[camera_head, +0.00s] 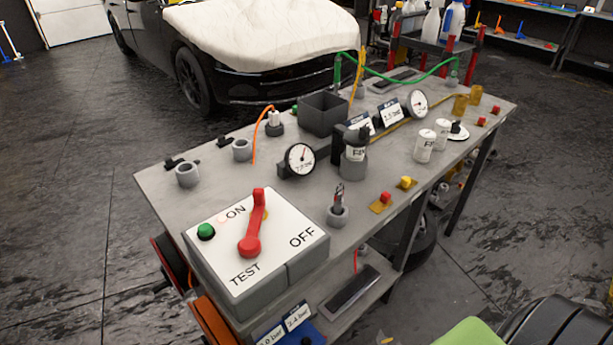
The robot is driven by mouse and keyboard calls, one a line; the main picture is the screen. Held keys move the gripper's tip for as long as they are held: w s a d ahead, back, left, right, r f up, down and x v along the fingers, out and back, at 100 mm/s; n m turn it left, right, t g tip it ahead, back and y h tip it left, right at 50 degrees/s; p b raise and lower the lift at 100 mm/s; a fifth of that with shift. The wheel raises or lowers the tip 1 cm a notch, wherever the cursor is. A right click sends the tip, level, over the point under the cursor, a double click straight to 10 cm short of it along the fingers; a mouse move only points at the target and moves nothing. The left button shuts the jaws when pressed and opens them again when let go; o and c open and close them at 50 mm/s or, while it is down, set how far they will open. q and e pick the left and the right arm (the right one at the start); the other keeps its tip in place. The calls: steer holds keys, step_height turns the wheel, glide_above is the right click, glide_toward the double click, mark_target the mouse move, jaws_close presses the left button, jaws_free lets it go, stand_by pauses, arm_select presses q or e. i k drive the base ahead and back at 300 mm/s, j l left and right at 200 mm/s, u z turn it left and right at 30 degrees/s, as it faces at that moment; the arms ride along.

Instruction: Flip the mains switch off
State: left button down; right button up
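The mains switch is a grey box (262,299) with a white top plate (215,255), at the near left corner of the workbench. Its red lever (257,215) has its round hub near the middle of the plate and its arm pointing up and away, just right of the printed ON. OFF is printed on the right of the plate and TEST at the near left. A green button or lamp (206,231) sits at the plate's left corner. Neither of my grippers is in view.
The grey workbench (218,195) carries a dial gauge (300,159), a black bin (324,114), and several bottles and cups. A holder with tools (338,206) stands right of the switch box. A covered car (262,40) is behind. Floor at left is clear.

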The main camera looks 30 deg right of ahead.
mark_target(250, 246)
steer(key=i+j+z, duration=0.2)
steer(key=j+z, duration=0.25)
steer(key=i+j+z, duration=0.15)
steer(key=j+z, duration=0.15)
steer(key=z, duration=0.15)
steer(key=j+z, duration=0.45)
steer(key=i, duration=0.05)
